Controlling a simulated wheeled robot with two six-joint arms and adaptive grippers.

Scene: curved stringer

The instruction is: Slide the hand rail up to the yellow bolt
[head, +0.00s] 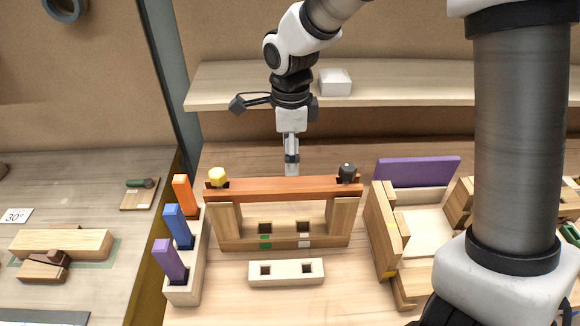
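The hand rail appears to be the reddish-brown bar (285,190) lying across the top of a pale wooden frame (340,224). The yellow bolt (217,176) stands at the bar's left end, and a black bolt (347,172) stands at its right end. Any small gap between bar and bolts is too small to judge. My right gripper (291,170) points down at the bar's far edge, near its middle. Its fingers look narrow, seen nearly edge-on, so their opening and any contact with the bar are unclear. My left gripper is out of view.
A holder (187,288) with orange, blue and purple blocks stands left of the frame. A pale two-hole block (286,272) lies in front. A wooden assembly with a purple panel (417,172) stands to the right. A shelf (420,92) holding a white box (335,82) runs behind.

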